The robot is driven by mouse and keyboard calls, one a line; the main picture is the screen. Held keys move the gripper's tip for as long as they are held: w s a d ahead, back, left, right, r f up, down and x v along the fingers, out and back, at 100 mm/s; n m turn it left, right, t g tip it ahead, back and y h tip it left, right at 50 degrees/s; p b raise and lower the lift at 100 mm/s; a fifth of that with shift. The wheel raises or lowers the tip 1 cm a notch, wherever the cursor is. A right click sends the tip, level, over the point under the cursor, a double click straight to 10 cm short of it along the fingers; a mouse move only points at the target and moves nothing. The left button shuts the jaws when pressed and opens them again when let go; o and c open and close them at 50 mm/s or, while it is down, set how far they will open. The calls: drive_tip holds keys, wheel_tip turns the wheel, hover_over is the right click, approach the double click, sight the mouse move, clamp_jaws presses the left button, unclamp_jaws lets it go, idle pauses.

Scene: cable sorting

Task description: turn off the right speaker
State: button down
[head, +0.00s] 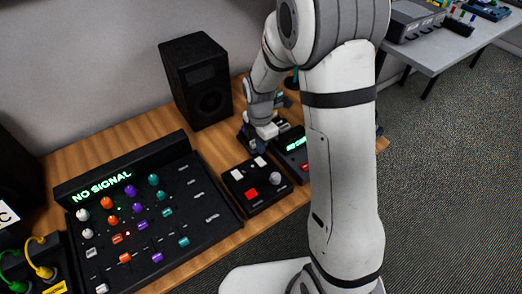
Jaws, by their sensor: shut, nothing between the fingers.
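The right speaker (200,86) is a black box standing upright at the back of the wooden desk, against the wall. A second dark speaker (14,165) is cut off by the left edge. My gripper (255,136) is small and partly blurred in the head view, low over the desk just to the right of the right speaker and in front of it. It is shut and empty. Whether it touches anything cannot be told. No switch or power light on the speaker can be made out. My arm hides part of the desk's right end.
A mixing console (137,222) with coloured knobs reads "NO SIGNAL". A small black box with red and white buttons (255,186) and a device with a green display (293,145) stand near my gripper. Yellow and green cables (42,258) are at lower left. A grey table (440,48) stands behind right.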

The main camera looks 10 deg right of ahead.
wheel_tip(320, 180, up, 8)
drive_tip(key=shift+w+r, duration=0.15)
idle(0.3)
drive_tip(key=s+d+r+m+t, duration=0.1)
drive_tip(key=s+d+r+m, duration=0.1)
drive_tip(key=s+m, duration=0.4)
drive_tip(key=s+d+r+m+t, duration=0.1)
drive_tip(key=s+d+r+m, duration=0.2)
drive_tip(key=s+m, duration=0.4)
drive_tip(key=s+d+r+m+t, duration=0.1)
drive_tip(key=s+d+r+m, duration=0.1)
drive_tip(key=s+r+m, duration=0.2)
drive_tip(key=s+m, duration=0.3)
drive_tip(key=m, duration=0.3)
drive_tip(key=shift+d, duration=0.25)
drive_tip(key=shift+s, duration=0.1)
